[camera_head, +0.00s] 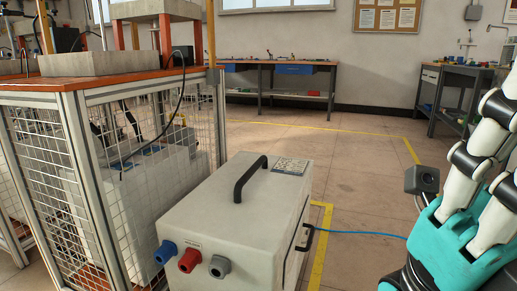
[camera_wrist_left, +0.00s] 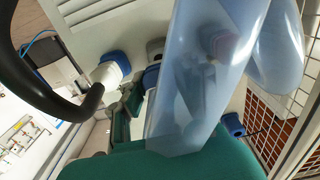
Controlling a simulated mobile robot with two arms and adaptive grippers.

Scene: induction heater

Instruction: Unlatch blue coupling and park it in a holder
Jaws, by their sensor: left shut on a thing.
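In the left wrist view, the teal body of my left gripper (camera_wrist_left: 150,160) fills the lower middle. Large pale see-through shapes rise from it and hide much of what lies behind. A blue coupling (camera_wrist_left: 152,77) shows at their left edge; the left gripper appears shut on it, though the contact is mostly hidden. Another blue-and-white coupling (camera_wrist_left: 107,70) with a thick black cable sits at the panel to its left. In the head view my right gripper (camera_head: 460,225) stands at the right edge; its fingertips are out of frame. My left gripper does not show there.
A grey box (camera_head: 240,215) with a black top handle has blue (camera_head: 166,252), red (camera_head: 190,260) and grey (camera_head: 219,266) connectors in front. A mesh-sided bench (camera_head: 150,165) stands close on its left. A blue cable (camera_head: 360,234) runs right. The floor behind is clear.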

